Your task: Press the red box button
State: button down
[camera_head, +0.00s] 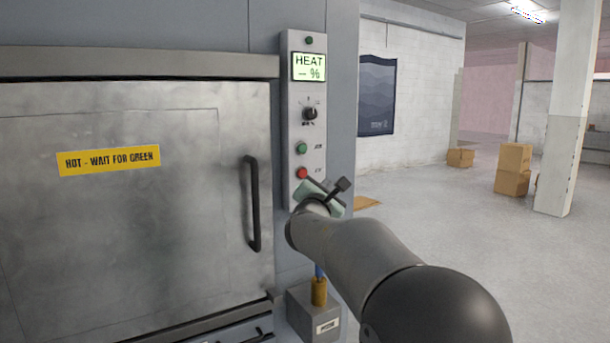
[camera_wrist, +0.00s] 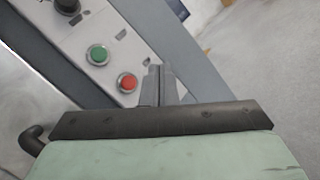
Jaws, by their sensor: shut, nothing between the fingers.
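A round red button (camera_head: 302,173) is the lowest visible control on the pale grey control panel (camera_head: 291,120). It also shows in the wrist view (camera_wrist: 127,82), with its whole red face clear. My gripper (camera_wrist: 160,76) is shut and empty, its fingertips just to the right of the red button in the wrist view. I cannot tell how far the tips stand off the panel. In the head view my gripper's pale green body (camera_head: 327,197) is just below and right of the red button, and the fingertips are hard to make out.
A green button (camera_head: 301,148) sits above the red one, then a black knob (camera_head: 310,113) and a HEAT display (camera_head: 309,67). A closed metal door (camera_head: 130,220) with a black handle (camera_head: 252,204) is to the left. Open floor and cardboard boxes (camera_head: 512,170) lie right.

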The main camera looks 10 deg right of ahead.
aim_at(302, 173)
jog(key=w+a+p, duration=0.3)
jog(key=w+p, duration=0.3)
jog(key=w, duration=0.2)
jog(key=shift+a, duration=0.15)
jog(key=shift+w, duration=0.2)
dwell(1.8)
jog(key=shift+w+a, duration=0.15)
jog(key=shift+w, duration=0.1)
